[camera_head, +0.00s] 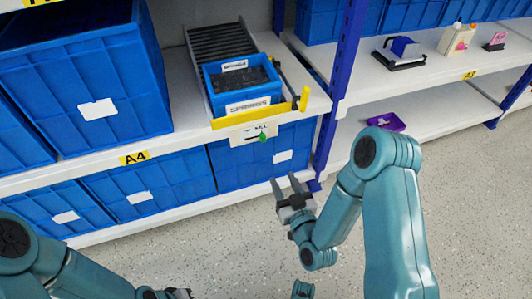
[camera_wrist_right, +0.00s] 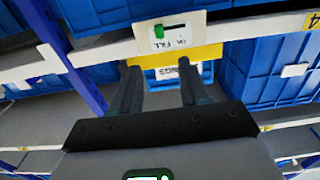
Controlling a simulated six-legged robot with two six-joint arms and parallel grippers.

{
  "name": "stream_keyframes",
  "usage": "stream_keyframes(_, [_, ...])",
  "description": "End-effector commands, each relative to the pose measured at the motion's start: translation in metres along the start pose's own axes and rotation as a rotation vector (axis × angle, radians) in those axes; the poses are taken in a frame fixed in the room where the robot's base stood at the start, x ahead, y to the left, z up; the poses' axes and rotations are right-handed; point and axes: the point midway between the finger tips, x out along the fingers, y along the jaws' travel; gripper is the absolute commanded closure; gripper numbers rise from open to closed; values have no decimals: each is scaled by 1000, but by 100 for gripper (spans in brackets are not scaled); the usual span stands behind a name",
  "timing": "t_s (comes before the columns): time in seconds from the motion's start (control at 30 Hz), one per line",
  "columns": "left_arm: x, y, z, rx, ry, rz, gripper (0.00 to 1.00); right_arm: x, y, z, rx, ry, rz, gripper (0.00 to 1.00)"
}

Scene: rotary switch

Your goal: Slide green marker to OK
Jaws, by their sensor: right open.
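The green marker (camera_head: 263,137) sits at the right end of a dark slot on a white label plate (camera_head: 242,138) on the shelf edge below the yellow lip. In the right wrist view the green marker (camera_wrist_right: 159,31) is at the left end of the slot on the plate (camera_wrist_right: 198,24); small lettering there seems to read OK and FILL, with the marker nearer FILL. My right gripper (camera_head: 284,184) is open and empty, below and right of the plate, apart from it. Its fingers (camera_wrist_right: 158,82) also show in the wrist view. Only a bit of my left gripper (camera_head: 178,293) shows at the bottom edge.
A small blue bin (camera_head: 242,92) with dark contents stands on a roller track (camera_head: 216,42) behind the yellow lip (camera_head: 262,114). Large blue crates (camera_head: 145,190) fill the lower shelf. A blue upright post (camera_head: 336,80) stands right of the plate. The speckled floor (camera_head: 220,240) is clear.

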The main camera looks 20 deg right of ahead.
Motion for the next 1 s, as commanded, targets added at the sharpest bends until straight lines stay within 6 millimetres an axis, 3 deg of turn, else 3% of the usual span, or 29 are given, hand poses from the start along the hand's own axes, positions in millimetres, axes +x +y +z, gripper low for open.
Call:
stream_keyframes(0.6, [24,-10,-14,2,44,1,100,130,4,0,1,2,2,55])
stream_keyframes(0.8, [28,-11,-18,5,58,1,100,151,2,0,3,-1,2,55])
stream_keyframes(1.0, [28,-11,-19,6,60,1,100,154,2,-1,3,-3,3,55])
